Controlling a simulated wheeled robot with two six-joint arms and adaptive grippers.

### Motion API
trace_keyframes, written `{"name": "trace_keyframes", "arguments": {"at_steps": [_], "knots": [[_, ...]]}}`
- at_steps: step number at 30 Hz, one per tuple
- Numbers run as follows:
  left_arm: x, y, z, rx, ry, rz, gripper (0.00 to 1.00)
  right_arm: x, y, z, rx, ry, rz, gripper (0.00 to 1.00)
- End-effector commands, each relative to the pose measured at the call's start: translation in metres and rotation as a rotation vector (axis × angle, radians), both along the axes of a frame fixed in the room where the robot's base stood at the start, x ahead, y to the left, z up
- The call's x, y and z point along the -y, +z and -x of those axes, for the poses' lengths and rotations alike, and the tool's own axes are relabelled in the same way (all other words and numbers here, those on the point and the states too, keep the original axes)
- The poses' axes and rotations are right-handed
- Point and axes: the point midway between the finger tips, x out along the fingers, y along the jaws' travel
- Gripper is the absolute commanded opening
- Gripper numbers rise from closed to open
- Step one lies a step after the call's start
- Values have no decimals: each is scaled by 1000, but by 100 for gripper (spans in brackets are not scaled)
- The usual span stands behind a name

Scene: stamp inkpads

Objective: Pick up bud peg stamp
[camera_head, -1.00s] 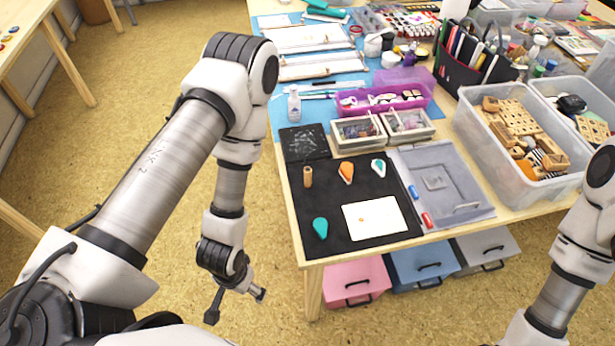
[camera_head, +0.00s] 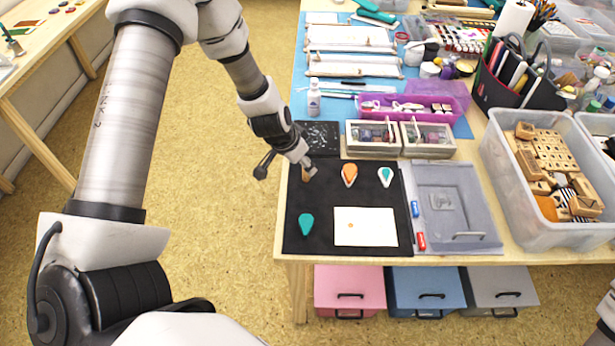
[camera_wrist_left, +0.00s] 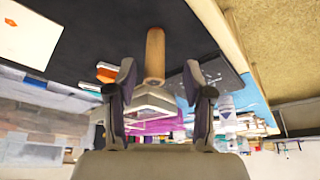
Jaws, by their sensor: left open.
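The bud peg stamp, a light wooden peg (camera_wrist_left: 155,52), stands on the black mat (camera_head: 350,205). In the head view the peg (camera_head: 305,177) is mostly hidden behind a finger of my left gripper (camera_head: 286,170). In the left wrist view my left gripper (camera_wrist_left: 159,82) is open. The peg's end shows in the gap between the two fingertips, with space on both sides; I cannot tell how deep it sits between them. My right gripper is out of view.
Small boxes (camera_head: 373,139) stand behind.

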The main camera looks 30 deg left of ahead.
Motion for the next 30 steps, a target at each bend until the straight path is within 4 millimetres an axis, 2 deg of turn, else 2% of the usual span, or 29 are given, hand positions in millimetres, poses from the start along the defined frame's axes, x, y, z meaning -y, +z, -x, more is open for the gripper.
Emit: {"name": "trace_keyframes", "arguments": {"at_steps": [1, 3, 11, 12, 15, 26, 30], "knots": [[2, -19, -4, -1, -3, -1, 52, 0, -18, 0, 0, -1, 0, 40], [3, -26, -8, 1, -2, -2, 52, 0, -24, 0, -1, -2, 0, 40], [3, -25, -9, -1, -1, -1, 52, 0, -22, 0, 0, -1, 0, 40], [3, -25, -9, -1, -1, -1, 38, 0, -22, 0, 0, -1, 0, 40], [3, -25, -9, -1, -1, -1, 4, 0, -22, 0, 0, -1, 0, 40], [3, -24, -9, -1, 0, 0, 3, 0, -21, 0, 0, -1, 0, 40], [3, -17, -9, 0, 1, 0, 3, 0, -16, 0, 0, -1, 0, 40]]}}
